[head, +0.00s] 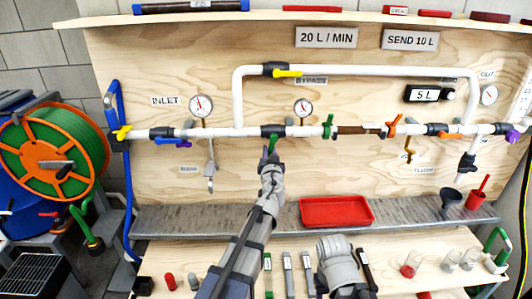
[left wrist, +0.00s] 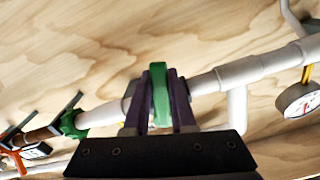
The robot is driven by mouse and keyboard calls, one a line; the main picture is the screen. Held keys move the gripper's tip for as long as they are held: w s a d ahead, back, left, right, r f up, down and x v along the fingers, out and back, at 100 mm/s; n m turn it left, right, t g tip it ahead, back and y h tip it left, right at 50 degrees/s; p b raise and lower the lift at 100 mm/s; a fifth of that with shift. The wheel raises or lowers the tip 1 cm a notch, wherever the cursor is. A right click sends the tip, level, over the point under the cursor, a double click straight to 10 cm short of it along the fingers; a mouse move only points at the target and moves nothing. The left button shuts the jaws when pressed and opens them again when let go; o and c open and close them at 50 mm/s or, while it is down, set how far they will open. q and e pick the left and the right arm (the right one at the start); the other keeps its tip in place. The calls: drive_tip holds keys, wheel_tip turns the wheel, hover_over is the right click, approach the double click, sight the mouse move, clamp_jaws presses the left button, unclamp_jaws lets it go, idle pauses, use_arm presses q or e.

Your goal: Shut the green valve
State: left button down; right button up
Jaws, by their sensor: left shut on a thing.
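The green valve's handle (left wrist: 161,95) stands between the two dark purple fingers of my left gripper (left wrist: 160,103) in the left wrist view. The gripper is shut on it. The handle appears to lie across the white pipe, not along it. In the head view my left gripper (head: 270,151) reaches up to the dark valve body (head: 273,131) on the main pipe. The gripper hides part of the handle there. My right gripper is not in view; only a grey part of my arm shows at the bottom.
A yellow-handled bypass valve (head: 286,73) is above. A gauge (head: 303,108) and a green pipe fitting (head: 328,126) are to the right. A blue-handled valve (head: 168,138) is on the left. A red tray (head: 336,211) rests on the grey ledge (head: 240,217) below.

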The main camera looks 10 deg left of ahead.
use_arm(q)
drive_tip(key=shift+w+d+f+n, duration=0.1)
drive_tip(key=shift+d+n, duration=0.25)
drive_tip(key=shift+n, duration=0.45)
drive_tip(key=shift+w+d+n, duration=0.1)
drive_tip(key=shift+d+n, duration=0.25)
drive_tip(key=shift+n, duration=0.45)
drive_tip(key=c, duration=0.7)
unclamp_jaws()
drive_tip(key=shift+c, duration=0.2)
drive_tip(key=v, duration=0.7)
drive_tip(key=shift+s+d, duration=0.2)
drive_tip(key=shift+s, duration=0.2)
drive_tip(key=shift+s+a, duration=0.1)
